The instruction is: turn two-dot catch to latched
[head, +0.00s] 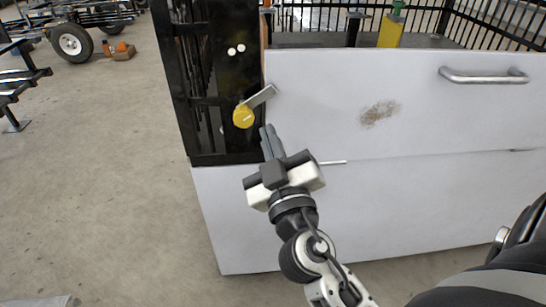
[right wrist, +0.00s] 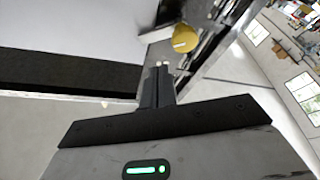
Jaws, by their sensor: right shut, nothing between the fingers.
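The two-dot catch is a yellow round knob (head: 243,117) with a flat grey metal lever (head: 262,96) on a black frame post, below two white dots (head: 236,50). The lever points up and right, and its end reaches the edge of the white panel (head: 330,90). My right gripper (head: 266,130) is shut and empty. Its fingertips are just below and right of the knob, apart from the lever as far as I can tell. In the right wrist view the knob (right wrist: 185,39) lies just beyond the fingertips (right wrist: 161,70), with the lever (right wrist: 155,33) beside it. My left gripper is not in view.
The white panel carries a metal handle (head: 484,77) and a brown smudge (head: 380,113). A lower white panel (head: 400,205) is below it. A thin light rod (head: 333,162) sticks out beside my right gripper. Open concrete floor (head: 100,170) is on the left, with a wheeled cart (head: 72,43) behind.

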